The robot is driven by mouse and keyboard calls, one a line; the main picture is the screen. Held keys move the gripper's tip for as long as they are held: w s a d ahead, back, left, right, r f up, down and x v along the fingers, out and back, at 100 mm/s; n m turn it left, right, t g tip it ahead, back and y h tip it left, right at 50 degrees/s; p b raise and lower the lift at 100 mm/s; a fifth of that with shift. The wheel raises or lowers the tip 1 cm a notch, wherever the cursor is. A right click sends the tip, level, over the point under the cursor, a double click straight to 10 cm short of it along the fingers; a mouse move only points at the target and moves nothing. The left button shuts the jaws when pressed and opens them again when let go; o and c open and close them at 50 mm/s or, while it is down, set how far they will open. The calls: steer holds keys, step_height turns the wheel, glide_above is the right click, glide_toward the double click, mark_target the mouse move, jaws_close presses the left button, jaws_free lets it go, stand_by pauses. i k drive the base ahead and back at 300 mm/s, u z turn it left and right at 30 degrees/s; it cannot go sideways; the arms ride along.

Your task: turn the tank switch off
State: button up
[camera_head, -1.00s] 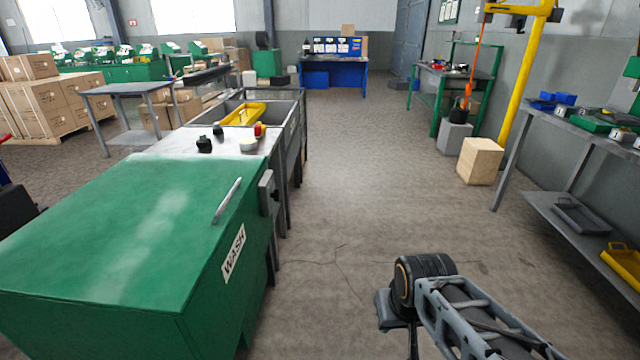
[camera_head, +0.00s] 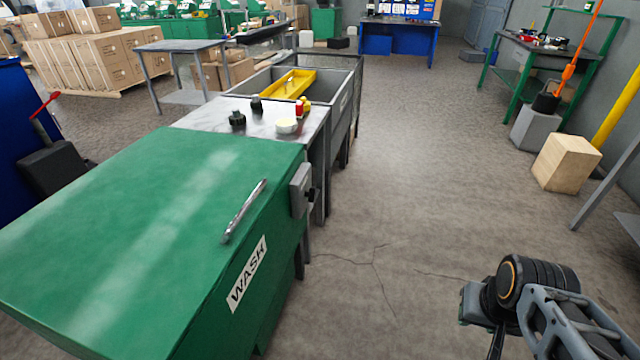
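The green wash tank (camera_head: 140,210) with its closed lid, silver handle (camera_head: 244,210) and WASH label (camera_head: 247,273) fills the lower left. A small grey switch box (camera_head: 299,190) with a dark knob (camera_head: 312,195) is on the tank's right side, near its far corner. The knob is seen edge-on, so its setting cannot be read. Part of my arm (camera_head: 540,290) shows at the lower right, apart from the tank and across a gap of floor. My gripper's fingers are not visible.
Bare floor (camera_head: 410,200) lies right of the tank. Beyond the tank are a metal top (camera_head: 205,119) with small bottles and a grey sink (camera_head: 343,98) with a yellow tray (camera_head: 290,92). A wooden block (camera_head: 566,162) and a grey block (camera_head: 535,127) stand at right.

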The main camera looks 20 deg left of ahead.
mark_target(311, 195)
steer(key=u, duration=0.4)
steer(key=i, duration=0.75)
steer(key=u, duration=1.1)
steer(key=i, duration=0.3)
steer(key=u, duration=0.2)
